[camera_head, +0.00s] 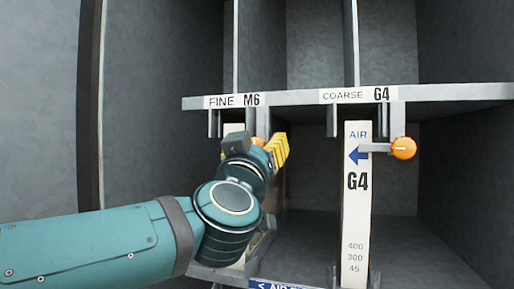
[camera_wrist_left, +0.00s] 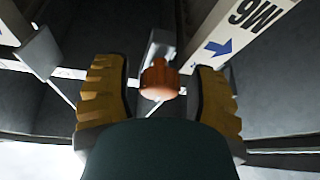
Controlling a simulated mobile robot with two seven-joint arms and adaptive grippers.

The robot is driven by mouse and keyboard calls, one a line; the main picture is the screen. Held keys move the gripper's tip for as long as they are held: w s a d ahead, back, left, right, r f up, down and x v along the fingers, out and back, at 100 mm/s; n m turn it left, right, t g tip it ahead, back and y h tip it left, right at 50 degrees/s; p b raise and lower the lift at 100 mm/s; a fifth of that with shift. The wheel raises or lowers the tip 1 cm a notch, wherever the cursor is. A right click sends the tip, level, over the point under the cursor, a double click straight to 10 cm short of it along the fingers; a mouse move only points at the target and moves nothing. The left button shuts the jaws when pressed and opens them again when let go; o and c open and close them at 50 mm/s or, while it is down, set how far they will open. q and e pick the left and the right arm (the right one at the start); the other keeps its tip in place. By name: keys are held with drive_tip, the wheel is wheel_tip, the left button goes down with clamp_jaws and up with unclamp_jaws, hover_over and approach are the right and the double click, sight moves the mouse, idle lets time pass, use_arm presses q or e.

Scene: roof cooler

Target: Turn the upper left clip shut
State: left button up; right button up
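The upper left clip has an orange knob (camera_wrist_left: 158,80) on a grey lever (camera_wrist_left: 159,46). In the head view only a sliver of this knob (camera_head: 258,141) shows behind my left gripper (camera_head: 269,147). In the left wrist view the gripper's two yellow fingers stand apart, one on each side of the knob, with gaps to it. The gripper is open. The M6 filter (camera_wrist_left: 228,42) shows its blue arrow to the right of the lever in that view. In the head view my gripper and arm hide most of this filter. My right gripper is not in view.
The frame's crossbar (camera_head: 290,98) runs just above my left gripper. To the right, the G4 filter (camera_head: 356,215) stands upright, with another clip's lever across it and an orange knob (camera_head: 403,148). A lower rail (camera_head: 285,284) lies below. The bay between the filters looks empty.

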use_arm(q)
clamp_jaws()
drive_tip(key=shift+n+y+p, duration=0.3)
drive_tip(key=shift+n+y, duration=0.1)
drive_tip(key=shift+n, duration=0.2)
drive_tip(key=n+y+p, duration=0.1)
drive_tip(key=n, duration=0.1)
drive_tip(key=shift+d+r+n, duration=0.1)
drive_tip(key=shift+n, duration=0.3)
drive_tip(key=n+y+p, duration=0.1)
drive_tip(key=n, duration=0.2)
drive_tip(key=n+g+y+p, duration=0.1)
drive_tip(key=n, duration=0.2)
drive_tip(key=shift+y, duration=0.4)
drive_tip(key=n+g+p, duration=0.1)
drive_tip(key=n, duration=0.2)
drive_tip(key=n+g+y+p, duration=0.1)
drive_tip(key=n, duration=0.2)
drive_tip(key=shift+y+p, duration=0.3)
drive_tip(key=shift+p, duration=0.05)
drive_tip(key=n+g+p, duration=0.2)
drive_tip(key=n, duration=0.2)
drive_tip(key=shift+n, duration=0.3)
